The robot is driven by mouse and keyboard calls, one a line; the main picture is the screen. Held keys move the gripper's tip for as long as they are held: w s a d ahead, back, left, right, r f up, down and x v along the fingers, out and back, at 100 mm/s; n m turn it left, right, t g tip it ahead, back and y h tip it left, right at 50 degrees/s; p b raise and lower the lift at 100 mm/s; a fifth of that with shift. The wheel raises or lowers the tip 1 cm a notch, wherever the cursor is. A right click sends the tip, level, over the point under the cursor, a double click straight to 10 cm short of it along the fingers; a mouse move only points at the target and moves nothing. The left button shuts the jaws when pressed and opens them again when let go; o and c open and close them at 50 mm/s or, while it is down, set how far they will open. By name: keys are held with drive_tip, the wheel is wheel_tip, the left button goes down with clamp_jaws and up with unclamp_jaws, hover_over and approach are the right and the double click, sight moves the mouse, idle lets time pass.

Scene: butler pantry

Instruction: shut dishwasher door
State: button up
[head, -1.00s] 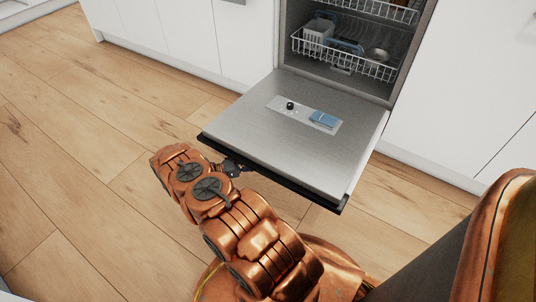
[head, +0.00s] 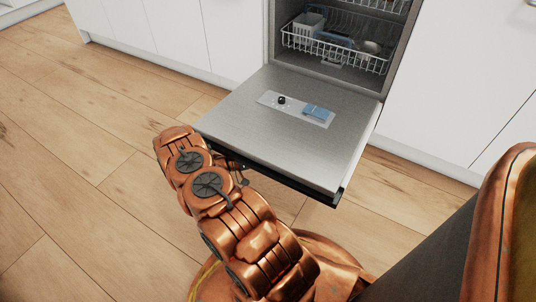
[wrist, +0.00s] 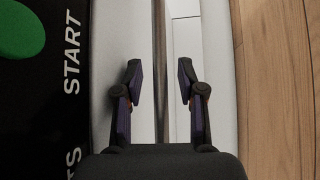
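The dishwasher door (head: 285,143) is lowered wide open, its inner face up, with a dark front edge towards me. In the wrist view, its black control edge (wrist: 45,110) with the word START and a green button is at the left. My gripper (wrist: 161,82) is open, its two dark fingers apart with nothing held between them. A pale surface and a grey strip show behind the fingers. In the head view the gripper is at the door's front left edge, mostly hidden by my arm and the door. I cannot tell if it touches the door.
The dishwasher's lower rack (head: 335,48) holds a white basket and some dishes inside the cavity. White cabinets (head: 430,85) stand on both sides. The wooden floor (head: 75,160) to the left of the door is clear.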

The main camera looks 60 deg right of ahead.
clamp_jaws()
idle(0.6)
